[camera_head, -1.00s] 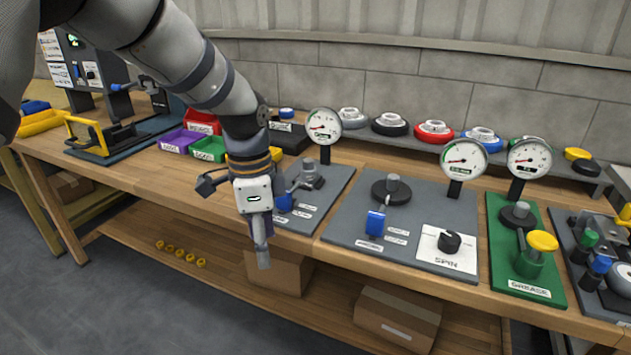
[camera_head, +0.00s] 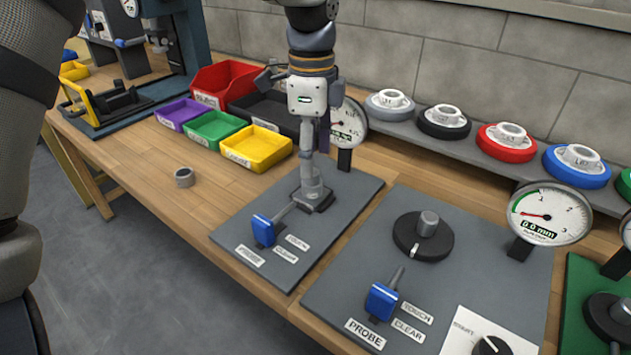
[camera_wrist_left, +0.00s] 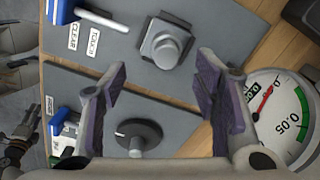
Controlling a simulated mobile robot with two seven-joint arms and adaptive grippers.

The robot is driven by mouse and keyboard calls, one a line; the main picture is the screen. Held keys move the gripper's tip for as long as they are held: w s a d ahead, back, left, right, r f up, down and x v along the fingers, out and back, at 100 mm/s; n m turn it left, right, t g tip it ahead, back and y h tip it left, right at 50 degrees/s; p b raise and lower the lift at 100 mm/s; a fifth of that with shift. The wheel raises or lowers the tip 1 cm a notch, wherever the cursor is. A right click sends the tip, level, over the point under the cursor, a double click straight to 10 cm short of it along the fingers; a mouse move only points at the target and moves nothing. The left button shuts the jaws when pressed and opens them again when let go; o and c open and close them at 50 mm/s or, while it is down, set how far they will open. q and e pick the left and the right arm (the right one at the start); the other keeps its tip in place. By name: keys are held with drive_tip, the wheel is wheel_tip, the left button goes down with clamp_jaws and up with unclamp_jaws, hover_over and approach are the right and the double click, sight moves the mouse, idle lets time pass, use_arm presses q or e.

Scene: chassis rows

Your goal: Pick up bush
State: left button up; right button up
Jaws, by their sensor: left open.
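A small grey hollow cylinder that looks like the bush (camera_head: 184,177) stands on the bare wood at the left of the bench in the head view. My left gripper (camera_head: 310,150) is well to its right, pointing down above the left grey plate's fixture (camera_head: 312,197). In the left wrist view my left gripper (camera_wrist_left: 160,88) has its two fingers wide apart with nothing between them. The fixture's rounded grey post (camera_wrist_left: 170,48) shows beyond the fingertips. The bush does not show in the wrist view. My right gripper is not in view.
Purple (camera_head: 180,114), green (camera_head: 214,130) and yellow (camera_head: 256,147) bins stand behind the bush. A dial gauge (camera_head: 347,124) stands close behind my left gripper. A blue lever (camera_head: 263,230) rises from the plate. The wood around the bush is clear.

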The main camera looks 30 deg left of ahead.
sight(314, 178)
use_arm(q)
drive_tip(key=f, duration=0.5)
drive_tip(key=shift+w+a+f, duration=0.1)
drive_tip(key=shift+w+f, duration=0.2)
drive_tip(key=shift+f, duration=0.1)
drive_tip(key=shift+w+f, duration=0.1)
drive_tip(key=shift+f, duration=0.2)
drive_tip(key=c, duration=1.3)
drive_tip(key=shift+r, duration=0.15)
